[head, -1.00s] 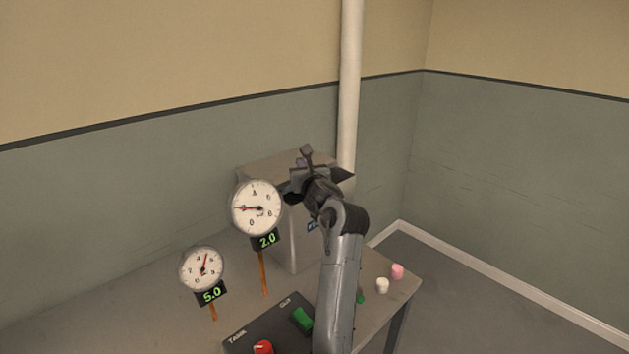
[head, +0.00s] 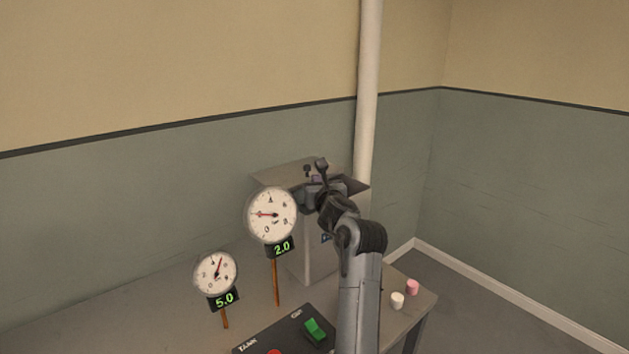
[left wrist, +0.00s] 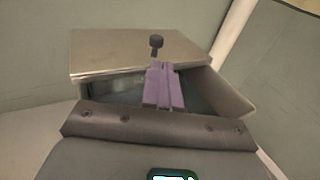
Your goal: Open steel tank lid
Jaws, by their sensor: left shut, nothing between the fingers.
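The steel tank (head: 312,258) is a grey box standing on the table behind the gauges, partly hidden by my left arm. Its flat lid (head: 277,174) sits askew in the left wrist view (left wrist: 130,50), with part of the dark interior (left wrist: 122,95) showing on the near and right sides. A small dark knob (left wrist: 156,42) rises from the lid. My left gripper (head: 314,180) is at the tank's top; its purple fingers (left wrist: 162,86) are shut and empty, in front of the lid's near edge below the knob. I cannot tell whether they touch the lid. My right gripper is out of view.
Two round gauges, reading 2.0 (head: 271,215) and 5.0 (head: 216,274), stand on posts left of my arm. A control panel with a green switch (head: 315,329) lies in front. White (head: 397,300) and pink (head: 412,287) pieces sit at right. A pipe (head: 367,100) rises behind the tank.

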